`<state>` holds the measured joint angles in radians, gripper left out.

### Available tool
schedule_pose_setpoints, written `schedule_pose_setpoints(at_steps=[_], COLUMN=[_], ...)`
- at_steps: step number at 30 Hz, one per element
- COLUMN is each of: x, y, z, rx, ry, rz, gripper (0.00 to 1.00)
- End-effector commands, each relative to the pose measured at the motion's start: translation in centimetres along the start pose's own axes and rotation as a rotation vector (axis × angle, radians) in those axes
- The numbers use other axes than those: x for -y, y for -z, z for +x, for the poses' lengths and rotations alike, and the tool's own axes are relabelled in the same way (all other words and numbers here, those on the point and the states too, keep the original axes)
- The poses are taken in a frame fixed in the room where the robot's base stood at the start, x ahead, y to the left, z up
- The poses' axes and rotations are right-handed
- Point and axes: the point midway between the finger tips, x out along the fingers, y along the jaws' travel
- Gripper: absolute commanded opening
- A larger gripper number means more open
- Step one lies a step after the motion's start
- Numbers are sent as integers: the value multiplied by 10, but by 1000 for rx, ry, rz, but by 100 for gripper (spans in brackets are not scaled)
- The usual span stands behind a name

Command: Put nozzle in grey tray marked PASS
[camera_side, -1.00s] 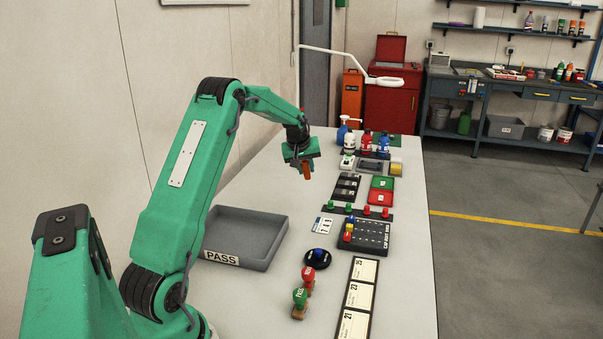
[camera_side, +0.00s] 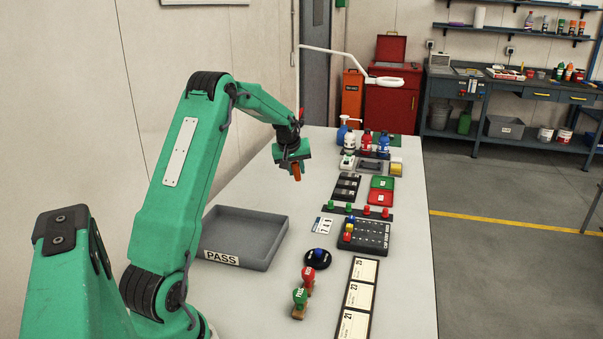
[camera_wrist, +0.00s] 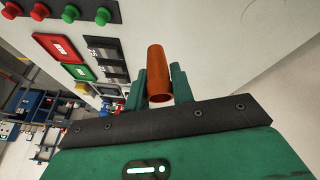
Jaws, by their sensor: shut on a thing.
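The nozzle (camera_wrist: 158,72) is a copper-orange tapered tube. My gripper (camera_wrist: 160,85) is shut on it, with one finger on each side in the wrist view. In the side view the nozzle (camera_side: 297,172) hangs below my gripper (camera_side: 294,162), in the air above the table. The grey tray (camera_side: 268,257) has a white PASS label on its front wall and stands on the table at the left. It looks empty. My gripper is beyond the tray and to its right in the side view, higher than its rim.
The white table (camera_side: 290,225) has bare room between the tray and the items on the right. Two stamps (camera_side: 304,292), a round black pad (camera_side: 317,259), a peg board (camera_side: 366,236) and red and green plates (camera_side: 381,190) stand there. Several bottles (camera_side: 367,142) are at the back.

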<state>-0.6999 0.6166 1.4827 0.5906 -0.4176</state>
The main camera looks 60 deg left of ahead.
Motion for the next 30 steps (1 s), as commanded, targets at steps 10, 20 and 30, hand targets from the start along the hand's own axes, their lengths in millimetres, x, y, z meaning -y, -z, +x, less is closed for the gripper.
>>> schedule_pose_setpoints(at_steps=[10, 20, 30], x=[81, 155, 207], y=[-24, -67, -117], z=[-24, -50, -71], rx=[-16, -22, -24], ry=[48, 98, 140], rz=[23, 52, 78], gripper=[0, 0, 0])
